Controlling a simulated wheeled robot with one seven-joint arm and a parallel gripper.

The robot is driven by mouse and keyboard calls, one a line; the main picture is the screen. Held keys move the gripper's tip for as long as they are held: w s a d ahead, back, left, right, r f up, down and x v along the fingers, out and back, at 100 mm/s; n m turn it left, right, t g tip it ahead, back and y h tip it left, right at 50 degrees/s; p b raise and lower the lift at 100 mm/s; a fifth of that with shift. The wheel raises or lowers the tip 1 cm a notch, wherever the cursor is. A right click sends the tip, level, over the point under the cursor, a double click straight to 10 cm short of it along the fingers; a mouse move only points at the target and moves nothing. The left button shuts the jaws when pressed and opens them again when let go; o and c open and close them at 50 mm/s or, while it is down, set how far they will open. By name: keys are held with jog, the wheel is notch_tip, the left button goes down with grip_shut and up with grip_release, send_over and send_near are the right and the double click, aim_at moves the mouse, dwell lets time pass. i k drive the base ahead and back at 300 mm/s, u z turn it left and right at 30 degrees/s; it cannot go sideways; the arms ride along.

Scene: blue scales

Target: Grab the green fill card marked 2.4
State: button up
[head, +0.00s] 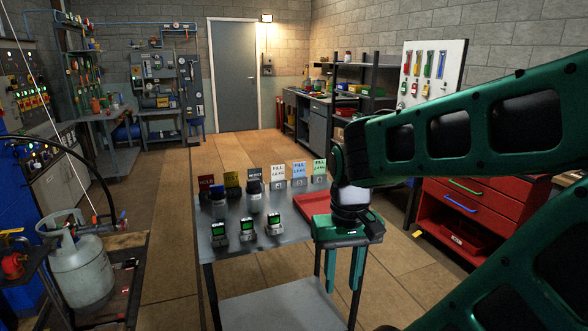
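A pale green card (320,168) stands upright at the right end of a row of cards along the far side of the grey table (265,262). Its print is too small to read for sure, so I cannot make out a 2.4. My gripper (343,286) hangs at the table's right front side, nearer to me than the card and apart from it. Its two green fingers point down with a gap between them, and nothing shows in the gap. My wrist and arm cover part of the table's right side.
The row also holds blue (299,169), white (278,172), dark (255,174), yellow (232,179) and red (206,182) cards. Two bottles (254,198) and three small green-screened devices (246,231) stand nearer. A red tray (308,205) lies by my wrist. A red drawer cabinet (470,205) stands right.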

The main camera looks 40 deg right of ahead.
aim_at(318, 167)
jog(key=z, duration=0.4)
jog(key=i, duration=1.15)
jog(key=z, duration=0.6)
